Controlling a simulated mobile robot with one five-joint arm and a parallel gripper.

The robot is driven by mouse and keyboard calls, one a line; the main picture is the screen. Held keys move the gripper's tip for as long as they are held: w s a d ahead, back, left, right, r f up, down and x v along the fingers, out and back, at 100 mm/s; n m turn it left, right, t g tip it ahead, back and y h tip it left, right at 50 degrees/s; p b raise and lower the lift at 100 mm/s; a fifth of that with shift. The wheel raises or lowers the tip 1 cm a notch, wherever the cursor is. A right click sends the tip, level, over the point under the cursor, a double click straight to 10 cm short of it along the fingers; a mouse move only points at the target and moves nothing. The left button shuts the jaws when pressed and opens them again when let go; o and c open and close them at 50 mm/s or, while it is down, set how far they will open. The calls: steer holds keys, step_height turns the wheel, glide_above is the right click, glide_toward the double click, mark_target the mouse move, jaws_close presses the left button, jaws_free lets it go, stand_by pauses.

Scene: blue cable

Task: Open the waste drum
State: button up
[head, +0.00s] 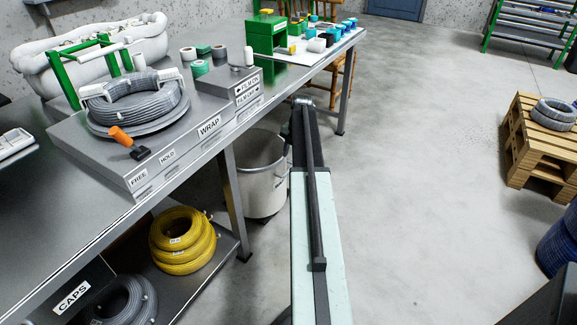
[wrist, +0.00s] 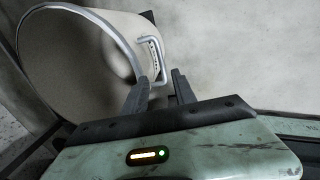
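The cream waste drum (head: 262,192) stands on the floor beneath the workbench in the head view, partly behind my arm. In the wrist view the drum (wrist: 118,25) fills the upper left, with a grey metal rim around a dull beige round face. I cannot tell whether that face is a lid or the inside. A pale U-shaped handle (wrist: 164,60) sits on its outer side wall. My gripper (wrist: 158,86) is open, its two dark fingers apart with nothing visible between them. The handle's lower end shows just beyond the fingertips; contact cannot be told.
The steel workbench (head: 205,165) carries a coil winder with a grey cable coil (head: 135,102) and an orange-handled lever (head: 122,137). A bench leg (head: 234,205) stands left of the drum. Yellow coils (head: 182,240) lie on the lower shelf. Open floor lies to the right, before a pallet stack (head: 530,150).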

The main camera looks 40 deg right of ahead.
mark_target(288, 170)
steer(key=f+b, duration=0.5)
steer(key=w+f+b, duration=0.1)
steer(key=f+b, duration=0.1)
steer(key=shift+f, duration=0.4)
steer(key=shift+r, duration=0.1)
jaws_close()
stand_by(0.8)
